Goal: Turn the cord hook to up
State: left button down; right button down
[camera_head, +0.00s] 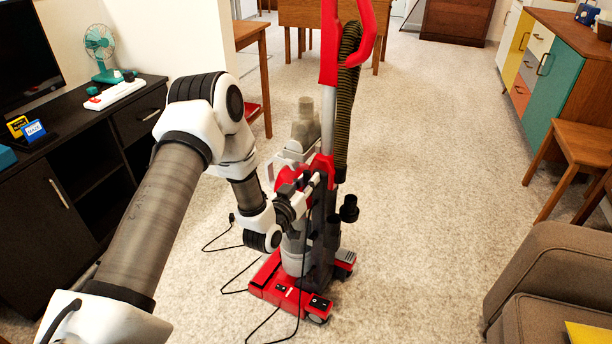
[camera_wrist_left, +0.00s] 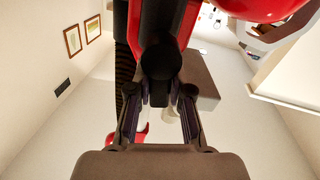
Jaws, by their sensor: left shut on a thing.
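A red and grey upright vacuum cleaner (camera_head: 267,282) stands on the carpet in the middle of the head view, its red handle (camera_head: 328,55) rising at the top. My left gripper (camera_head: 313,183) reaches in from the left to the upper body of the vacuum, just below the handle shaft. In the left wrist view the gripper (camera_wrist_left: 159,108) has its two fingers on either side of a dark piece (camera_wrist_left: 159,88), which looks like the cord hook. The gripper is shut on it. In the head view the hook is mostly hidden by the gripper, and its exact angle is unclear. My right gripper is not in view.
A black cord (camera_head: 236,290) lies loosely on the carpet left of the vacuum. A ribbed hose (camera_head: 346,95) runs along the handle. A dark cabinet (camera_head: 95,165) stands left, a brown sofa (camera_head: 550,270) at lower right. The carpet right of the vacuum is clear.

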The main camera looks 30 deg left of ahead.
pick_arm(q)
jog(key=shift+d+m+p, duration=0.2)
jog(key=shift+m+p, duration=0.2)
jog(key=shift+m, duration=0.6)
jog(key=c, duration=1)
grip_release()
jog(key=shift+c, duration=0.2)
jog(key=s+d, duration=0.1)
jog(key=s, duration=1.1)
